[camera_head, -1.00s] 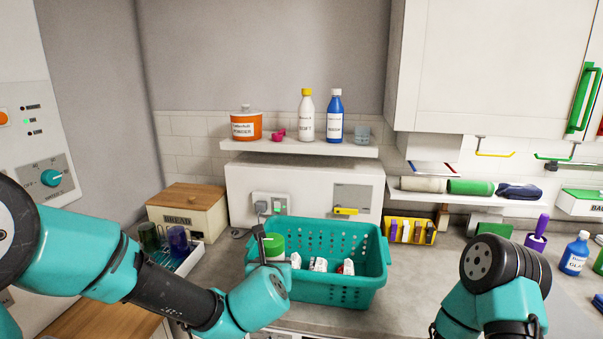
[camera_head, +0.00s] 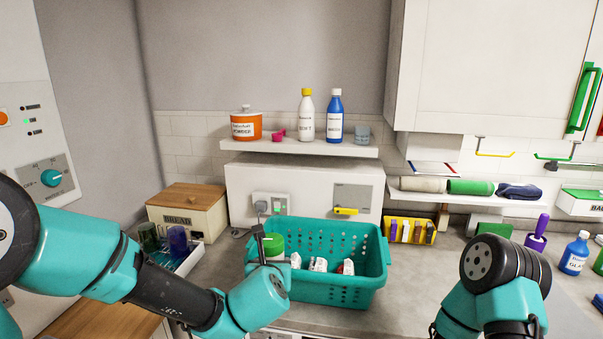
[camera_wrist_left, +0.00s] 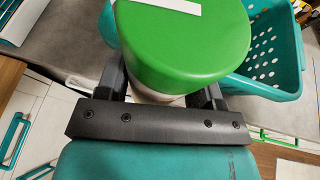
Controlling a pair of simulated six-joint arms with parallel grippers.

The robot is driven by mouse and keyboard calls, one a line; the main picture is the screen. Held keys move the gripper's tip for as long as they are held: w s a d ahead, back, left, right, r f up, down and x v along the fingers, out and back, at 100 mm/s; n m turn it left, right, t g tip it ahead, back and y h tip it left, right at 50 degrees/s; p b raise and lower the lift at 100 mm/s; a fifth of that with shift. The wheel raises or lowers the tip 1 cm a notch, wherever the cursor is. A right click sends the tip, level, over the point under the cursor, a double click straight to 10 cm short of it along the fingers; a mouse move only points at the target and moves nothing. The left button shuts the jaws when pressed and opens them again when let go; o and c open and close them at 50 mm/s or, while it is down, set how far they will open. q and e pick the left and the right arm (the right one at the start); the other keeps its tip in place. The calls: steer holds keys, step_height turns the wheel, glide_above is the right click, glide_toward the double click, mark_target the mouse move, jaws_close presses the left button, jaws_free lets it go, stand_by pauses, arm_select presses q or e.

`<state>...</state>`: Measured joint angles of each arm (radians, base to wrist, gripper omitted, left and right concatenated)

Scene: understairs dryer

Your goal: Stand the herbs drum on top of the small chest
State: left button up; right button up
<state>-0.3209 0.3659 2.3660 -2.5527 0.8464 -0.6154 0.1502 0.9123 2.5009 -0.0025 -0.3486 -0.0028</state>
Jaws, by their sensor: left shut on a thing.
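The herbs drum is a round tub with a green lid (camera_head: 274,243) and a pale body. My left gripper (camera_head: 264,250) is shut on it, and it looks upright. In the left wrist view the green lid (camera_wrist_left: 185,45) fills the space between the fingers and hides most of the body. No herbs label can be read. A small cream chest with a wooden lid, marked BREAD (camera_head: 187,213), stands at the back left of the worktop. It is left of the drum and farther back, and its top is bare. My right gripper is outside the views.
A teal basket (camera_head: 335,292) holding white items stands right beside the drum. A tray with dark cups (camera_head: 178,240) lies in front of the chest. A shelf (camera_head: 300,148) with bottles and an orange tub hangs above. Grey worktop shows between chest and basket.

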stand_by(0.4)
arm_select(q)
steer(key=w+a+f+n+g+y, duration=0.15)
steer(key=a+n+g+y, duration=0.55)
steer(key=a, duration=1.7)
steer(key=s+a+f+n+g+y, duration=0.1)
steer(key=s+a+n+g+y, duration=0.2)
steer(key=s+a+n, duration=0.3)
steer(key=s+a+f+n+g+y, duration=0.1)
steer(key=s+a+n+g+y, duration=0.2)
steer(key=a, duration=1.1)
steer(key=s+n+g, duration=0.2)
steer(key=s+n, duration=0.1)
steer(key=shift+s+a, duration=0.25)
steer(key=shift+a, duration=0.05)
steer(key=shift+f, duration=0.15)
step_height(320, 180, down, 6)
steer(key=shift+f, duration=0.15)
